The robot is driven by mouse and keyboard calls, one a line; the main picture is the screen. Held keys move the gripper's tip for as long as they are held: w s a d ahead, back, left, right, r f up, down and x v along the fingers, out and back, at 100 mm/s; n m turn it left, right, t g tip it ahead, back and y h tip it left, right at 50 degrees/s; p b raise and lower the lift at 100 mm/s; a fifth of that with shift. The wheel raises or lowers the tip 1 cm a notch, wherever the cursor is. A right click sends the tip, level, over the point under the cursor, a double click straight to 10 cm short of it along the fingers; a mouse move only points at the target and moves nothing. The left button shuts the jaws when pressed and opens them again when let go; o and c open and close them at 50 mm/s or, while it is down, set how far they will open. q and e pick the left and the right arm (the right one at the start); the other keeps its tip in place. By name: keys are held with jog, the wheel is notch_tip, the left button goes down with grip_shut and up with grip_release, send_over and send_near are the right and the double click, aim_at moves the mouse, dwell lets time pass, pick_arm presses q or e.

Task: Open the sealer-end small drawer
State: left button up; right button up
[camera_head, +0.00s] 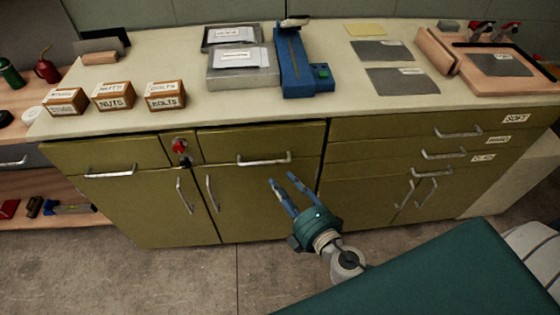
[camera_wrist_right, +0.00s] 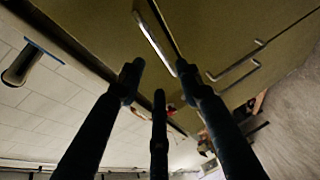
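The olive cabinet has two small drawers at its left part: a left one (camera_head: 70,154) and a middle one (camera_head: 225,142) below the blue machine (camera_head: 292,65). No label marks either as the sealer end. Both look shut, each with a silver bar handle; the middle handle (camera_head: 264,159) is unobstructed. My right gripper (camera_head: 281,182) is in front of the door under the middle drawer, below and right of that handle, fingers apart and empty. In the right wrist view a bar handle (camera_wrist_right: 154,40) lies just beyond the fingertips (camera_wrist_right: 160,80). My left gripper is out of view.
A red knob (camera_head: 180,146) sits between the small drawers. Door handles (camera_head: 212,192) stand below. Labelled drawers (camera_head: 370,128) are at the right, shut. Small boxes (camera_head: 112,97) and grey trays (camera_head: 243,75) stand on the countertop. Open floor (camera_head: 180,275) lies in front.

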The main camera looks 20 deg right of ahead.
aim_at(265, 163)
jog(key=x, duration=0.4)
jog(key=p+x, duration=0.1)
jog(key=x, duration=0.4)
jog(key=shift+w+a+r+p, duration=0.1)
jog(key=shift+w+r+p, duration=0.1)
jog(key=shift+w+p, duration=0.1)
jog(key=shift+w+a+f, duration=0.1)
jog(key=shift+w+f, duration=0.05)
jog(key=shift+w, duration=0.3)
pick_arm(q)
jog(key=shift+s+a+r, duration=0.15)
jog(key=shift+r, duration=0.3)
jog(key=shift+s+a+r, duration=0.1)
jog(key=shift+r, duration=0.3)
pick_arm(e)
grip_shut()
